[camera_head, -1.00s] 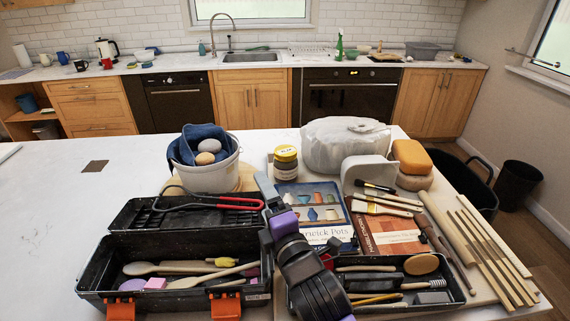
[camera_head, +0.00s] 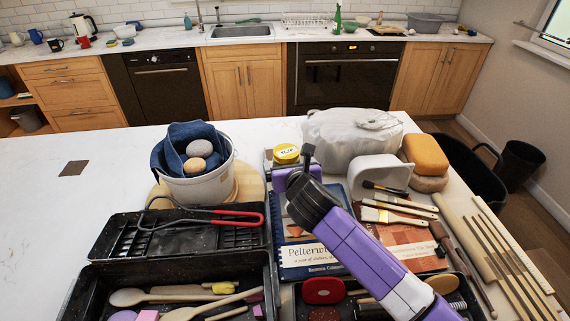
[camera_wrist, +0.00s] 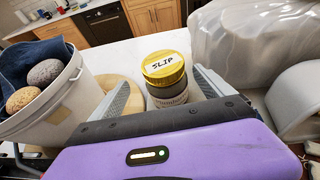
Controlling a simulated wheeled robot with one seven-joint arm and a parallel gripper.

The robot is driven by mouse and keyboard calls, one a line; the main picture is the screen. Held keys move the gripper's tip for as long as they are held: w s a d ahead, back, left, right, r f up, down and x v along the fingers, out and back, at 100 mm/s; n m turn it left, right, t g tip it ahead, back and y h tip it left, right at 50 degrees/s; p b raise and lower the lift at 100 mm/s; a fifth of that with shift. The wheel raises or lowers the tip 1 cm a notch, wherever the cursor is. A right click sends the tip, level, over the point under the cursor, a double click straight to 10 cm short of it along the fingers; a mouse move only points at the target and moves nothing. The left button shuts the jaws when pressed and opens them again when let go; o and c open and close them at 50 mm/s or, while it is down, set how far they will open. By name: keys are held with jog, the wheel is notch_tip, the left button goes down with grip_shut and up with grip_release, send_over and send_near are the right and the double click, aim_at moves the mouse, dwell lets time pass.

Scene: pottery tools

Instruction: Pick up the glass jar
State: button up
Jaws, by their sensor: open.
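The glass jar (camera_wrist: 165,80) has a yellow lid marked "SLIP" and a pale label. In the wrist view it stands upright between the two fingers of my open gripper (camera_wrist: 163,92), with its lower part hidden behind the gripper body. In the head view only its yellow lid (camera_head: 286,153) shows clearly, behind my gripper (camera_head: 290,168), which hides most of the jar. I cannot tell whether either finger touches the glass.
A white bucket (camera_head: 203,187) with a blue cloth and round sponges stands left of the jar on a round wooden board (camera_head: 249,184). A plastic-wrapped lump (camera_head: 345,143) is close on the right. A book (camera_head: 312,262) and an open toolbox (camera_head: 90,290) lie nearer.

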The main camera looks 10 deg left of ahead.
aim_at(287, 156)
jog(key=shift+d+p+x, duration=0.15)
jog(key=shift+x, duration=1.4)
jog(key=shift+d+p+x, duration=0.15)
jog(key=shift+x, duration=1.35)
jog(key=shift+w+r, duration=0.1)
jog(key=shift+w, duration=0.05)
jog(key=shift+c, duration=0.4)
jog(key=c, duration=1.8)
jog(key=shift+r, duration=0.15)
grip_shut()
jog(key=shift+r, duration=0.1)
